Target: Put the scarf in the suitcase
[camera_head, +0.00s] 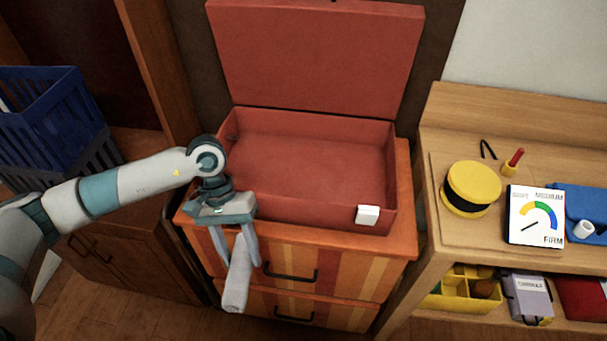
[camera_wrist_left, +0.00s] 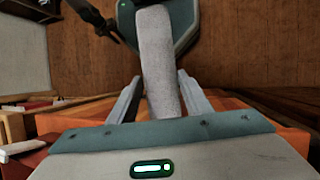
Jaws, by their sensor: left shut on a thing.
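The scarf (camera_head: 236,284) is a grey-white roll. My left gripper (camera_head: 238,262) is shut on it, and the roll hangs down from the fingers in front of the dresser. In the left wrist view the scarf (camera_wrist_left: 160,62) lies between the two fingers (camera_wrist_left: 158,95) and sticks out past them. The red suitcase (camera_head: 388,185) stands open on the dresser, its lid (camera_head: 315,55) raised at the back. Its inside looks empty. The gripper is at the suitcase's front left corner, outside it, with the scarf lower than the rim. My right gripper is not in view.
The suitcase sits on a striped wooden dresser (camera_head: 350,268) with drawer handles. A blue crate (camera_head: 45,105) is at the left. At the right, a wooden bench (camera_head: 450,235) holds a yellow round tin (camera_head: 472,185), a gauge card (camera_head: 535,215) and a blue box (camera_head: 590,205).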

